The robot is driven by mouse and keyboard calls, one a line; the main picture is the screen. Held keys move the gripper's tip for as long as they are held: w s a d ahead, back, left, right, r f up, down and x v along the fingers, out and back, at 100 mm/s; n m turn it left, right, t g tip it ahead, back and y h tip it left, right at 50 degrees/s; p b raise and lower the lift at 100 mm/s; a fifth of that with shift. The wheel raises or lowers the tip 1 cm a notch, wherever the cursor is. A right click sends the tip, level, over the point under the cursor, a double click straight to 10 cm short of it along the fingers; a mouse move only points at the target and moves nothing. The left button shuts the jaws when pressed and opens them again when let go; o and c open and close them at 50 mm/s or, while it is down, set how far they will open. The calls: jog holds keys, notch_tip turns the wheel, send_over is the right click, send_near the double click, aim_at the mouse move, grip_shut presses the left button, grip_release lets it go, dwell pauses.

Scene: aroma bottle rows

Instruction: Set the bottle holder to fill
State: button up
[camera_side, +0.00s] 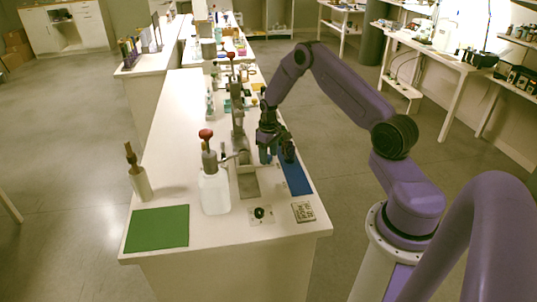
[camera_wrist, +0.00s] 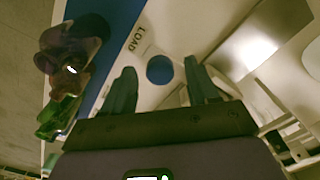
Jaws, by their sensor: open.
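In the wrist view a round blue piece (camera_wrist: 160,70) sits on a pale surface beside the printed word LOAD (camera_wrist: 137,39). My gripper (camera_wrist: 158,66) is open, with one teal finger on each side of that piece in the picture; I cannot tell whether they touch it or how far above it they are. In the side view my gripper (camera_side: 276,153) points down between the grey upright stand (camera_side: 238,130) and the blue mat (camera_side: 297,181). It hides what lies beneath it. I cannot clearly make out the bottle holder or any fill label.
A brown-topped bottle (camera_side: 139,184) and a green mat (camera_side: 158,227) are farther left. A black knob (camera_side: 260,213) and a printed plate (camera_side: 303,212) lie near the front edge. More items crowd the back.

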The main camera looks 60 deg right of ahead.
grip_shut()
jog(key=shift+s+a, duration=4.05)
jog(key=shift+a, duration=0.05)
grip_release()
jog(key=shift+s+a, duration=0.1)
notch_tip(320, 180, up, 17)
jog(key=shift+r, duration=0.15)
